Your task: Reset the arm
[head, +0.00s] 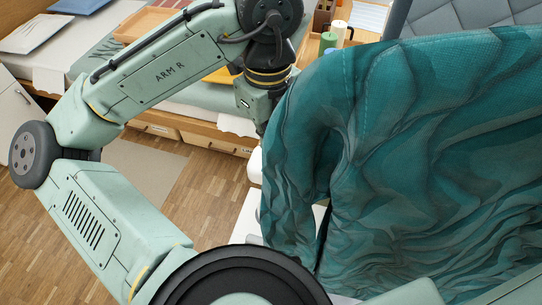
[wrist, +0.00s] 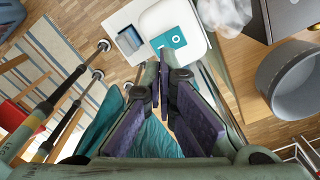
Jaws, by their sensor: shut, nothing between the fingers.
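My arm (head: 165,75) is bent, with its upper part reaching across the top of the head view and its wrist (head: 264,88) pointing down. In the head view my gripper is hidden behind a large teal cloth (head: 430,150). In the wrist view my gripper (wrist: 166,66) shows purple-padded fingers that come together at the tips, with nothing held. Teal cloth (wrist: 150,138) shows below and between the finger links. Wooden drawer fronts (head: 215,143) run under the bench at the back.
The teal cloth fills the right of the head view, close to my wrist. In the wrist view, a white surface (wrist: 190,15) bears a teal booklet (wrist: 168,40), and a grey bin (wrist: 290,75) stands at right. Wooden floor (head: 205,190) shows at left.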

